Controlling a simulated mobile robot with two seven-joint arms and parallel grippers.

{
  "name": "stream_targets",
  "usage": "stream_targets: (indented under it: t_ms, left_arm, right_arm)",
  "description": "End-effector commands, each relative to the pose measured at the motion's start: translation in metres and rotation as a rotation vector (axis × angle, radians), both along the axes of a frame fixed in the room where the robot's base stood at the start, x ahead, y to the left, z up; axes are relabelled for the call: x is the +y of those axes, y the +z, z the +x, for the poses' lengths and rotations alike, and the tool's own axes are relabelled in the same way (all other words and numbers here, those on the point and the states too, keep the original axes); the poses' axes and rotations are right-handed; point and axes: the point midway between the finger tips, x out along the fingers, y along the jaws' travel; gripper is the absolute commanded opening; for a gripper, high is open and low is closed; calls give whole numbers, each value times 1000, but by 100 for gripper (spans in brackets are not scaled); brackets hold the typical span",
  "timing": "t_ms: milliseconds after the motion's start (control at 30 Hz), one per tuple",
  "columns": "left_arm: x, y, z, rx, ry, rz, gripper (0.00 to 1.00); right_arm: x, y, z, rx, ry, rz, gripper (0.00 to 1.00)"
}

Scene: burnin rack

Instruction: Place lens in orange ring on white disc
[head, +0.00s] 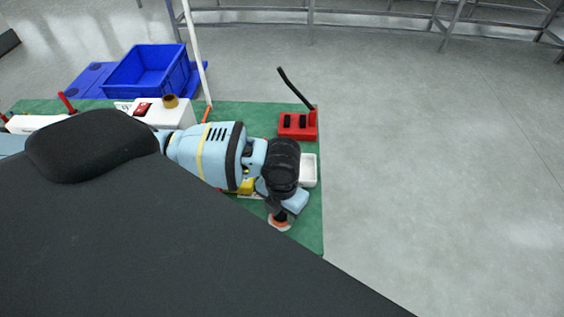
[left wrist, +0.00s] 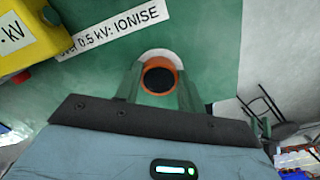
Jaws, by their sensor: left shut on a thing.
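My left gripper (head: 279,214) points down near the front right part of the green mat. In the left wrist view its two fingers (left wrist: 159,88) are shut on the dark round lens (left wrist: 159,80). An orange ring (left wrist: 149,91) shows around the lens, and it also shows under the gripper in the head view (head: 280,222). The white disc (left wrist: 158,54) shows beyond the ring's far edge; in the head view its edge (head: 280,229) shows below the ring. I cannot tell whether the lens touches the ring or hangs just above it. My right gripper is not in view.
The green mat (head: 313,230) ends close to the right of the gripper. A white tray (head: 309,170) and a red block with slots (head: 297,126) stand behind. A yellow box (left wrist: 28,38) and a label strip (left wrist: 115,30) lie left. A blue crate (head: 148,72) stands far back.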

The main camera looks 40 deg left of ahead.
Motion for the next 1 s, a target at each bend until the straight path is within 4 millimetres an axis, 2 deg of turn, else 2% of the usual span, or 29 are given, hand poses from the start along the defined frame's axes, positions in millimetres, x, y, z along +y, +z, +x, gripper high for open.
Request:
stream_targets:
  t_ms: [33,200,567,667,1000]
  left_arm:
    - [0,-1,0,1,0,0,41]
    - [0,-1,0,1,0,0,60]
    - [0,5,0,-2,0,-1,60]
    - [0,18,1,-3,0,-1,60]
    - [0,85,1,-5,0,-1,60]
  right_arm:
    - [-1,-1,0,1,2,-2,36]
    - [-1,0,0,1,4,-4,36]
    - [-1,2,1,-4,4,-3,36]
    - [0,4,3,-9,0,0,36]
    - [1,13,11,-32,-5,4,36]
